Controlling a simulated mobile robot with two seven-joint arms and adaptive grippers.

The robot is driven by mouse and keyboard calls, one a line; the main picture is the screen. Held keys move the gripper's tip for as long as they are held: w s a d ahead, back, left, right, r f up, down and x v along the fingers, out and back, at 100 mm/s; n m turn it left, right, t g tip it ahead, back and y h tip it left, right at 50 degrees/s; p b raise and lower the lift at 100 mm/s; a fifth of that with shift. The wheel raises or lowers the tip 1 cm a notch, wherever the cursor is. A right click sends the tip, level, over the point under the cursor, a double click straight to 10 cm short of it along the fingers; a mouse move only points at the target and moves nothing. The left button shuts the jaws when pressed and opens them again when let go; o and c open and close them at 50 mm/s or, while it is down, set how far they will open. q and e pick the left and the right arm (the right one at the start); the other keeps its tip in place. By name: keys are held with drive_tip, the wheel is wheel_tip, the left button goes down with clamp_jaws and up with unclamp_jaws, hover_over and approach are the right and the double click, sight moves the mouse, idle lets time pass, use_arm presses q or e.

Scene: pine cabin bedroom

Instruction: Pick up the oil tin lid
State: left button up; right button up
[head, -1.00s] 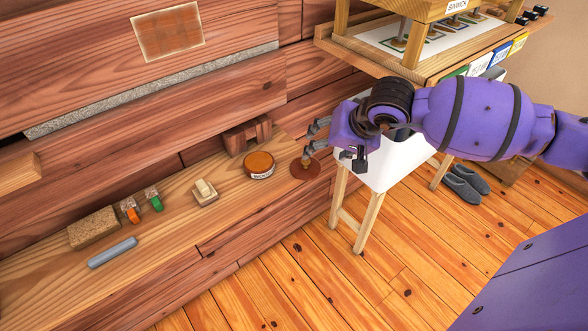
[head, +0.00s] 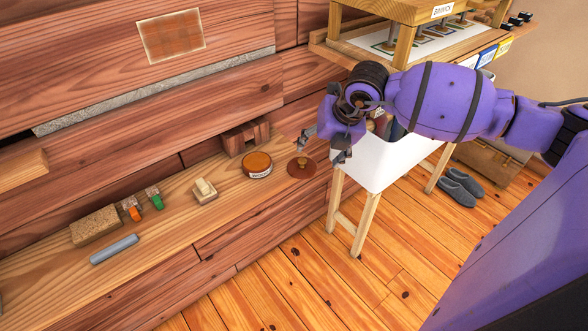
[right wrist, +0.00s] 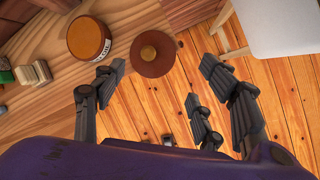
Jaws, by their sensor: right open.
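The oil tin lid, a flat reddish-brown disc with a small knob (head: 301,168), lies on the wooden ledge near its right end. In the right wrist view the lid (right wrist: 151,54) is just beyond the fingertips, with its knob facing up. My right gripper (head: 321,149) is open and empty, above and a little right of the lid in the head view. In the right wrist view my right gripper's spread fingers (right wrist: 160,76) lie either side of the lid's near side, apart from it. The round amber tin with a label (head: 257,164) sits left of the lid. My left gripper is not in view.
A small wooden block arch (head: 245,138) stands against the wall behind the tin. Left along the ledge are a cream block (head: 204,191), a cork block (head: 95,226) and a grey bar (head: 114,249). A white-topped stool (head: 380,170) stands close on the right.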

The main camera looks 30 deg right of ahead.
sight(304, 167)
drive_tip(key=w+f+m, duration=0.1)
drive_tip(key=f+m, duration=0.1)
drive_tip(key=m, duration=0.1)
drive_tip(key=w+a+f+m, duration=0.1)
drive_tip(key=f+m, duration=0.1)
drive_tip(key=m, duration=0.2)
drive_tip(key=w+f+m, duration=0.1)
drive_tip(key=f+m, duration=0.2)
drive_tip(key=shift+a+f, duration=0.1)
drive_tip(key=shift+a, duration=0.25)
drive_tip(key=c, duration=1.2)
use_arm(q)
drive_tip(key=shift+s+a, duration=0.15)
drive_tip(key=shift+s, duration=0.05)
